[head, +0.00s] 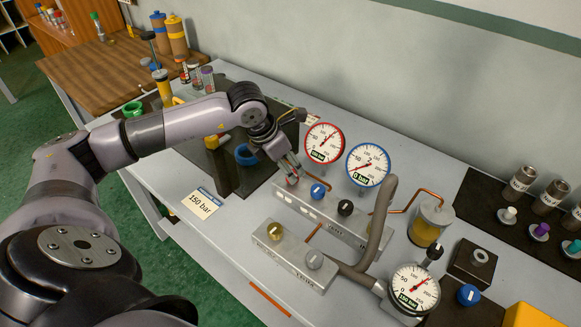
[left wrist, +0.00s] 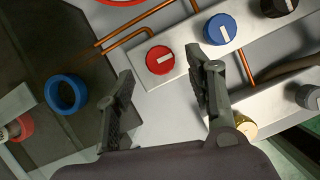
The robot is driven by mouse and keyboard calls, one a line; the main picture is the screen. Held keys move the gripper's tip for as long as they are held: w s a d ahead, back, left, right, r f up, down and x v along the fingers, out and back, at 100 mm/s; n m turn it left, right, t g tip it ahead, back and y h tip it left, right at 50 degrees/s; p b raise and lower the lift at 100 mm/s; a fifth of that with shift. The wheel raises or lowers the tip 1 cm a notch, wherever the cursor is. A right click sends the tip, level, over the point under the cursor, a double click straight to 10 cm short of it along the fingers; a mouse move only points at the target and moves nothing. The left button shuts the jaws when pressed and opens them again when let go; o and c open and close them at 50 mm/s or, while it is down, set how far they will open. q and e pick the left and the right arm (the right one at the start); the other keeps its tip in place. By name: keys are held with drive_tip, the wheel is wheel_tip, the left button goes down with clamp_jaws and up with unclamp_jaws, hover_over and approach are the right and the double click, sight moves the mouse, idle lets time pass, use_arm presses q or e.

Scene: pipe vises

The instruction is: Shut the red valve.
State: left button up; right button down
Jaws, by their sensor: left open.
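The red valve (left wrist: 160,60) is a round red knob with a white mark, at the end of a metal manifold block (head: 335,215). In the left wrist view it lies ahead of and between the two fingertips. My left gripper (head: 290,168) is open and empty just above this knob, which it mostly hides in the head view; contact cannot be told. A blue knob (head: 318,190), also in the left wrist view (left wrist: 220,28), and a black knob (head: 345,208) sit along the same block. My right gripper is not in view.
A red-rimmed gauge (head: 324,143) and a blue-rimmed gauge (head: 368,165) stand close behind the block. A lower block (head: 295,258) with a yellow knob (head: 275,231) and a grey knob (head: 314,260) lies in front. A thick grey hose (head: 380,225) rises on the right.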

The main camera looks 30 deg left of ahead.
use_arm(q)
drive_tip(key=shift+x, duration=1.25)
drive_tip(key=shift+w+f, duration=0.15)
drive_tip(key=shift+f, duration=0.35)
drive_tip(key=c, duration=1.2)
drive_tip(key=shift+o, duration=0.2)
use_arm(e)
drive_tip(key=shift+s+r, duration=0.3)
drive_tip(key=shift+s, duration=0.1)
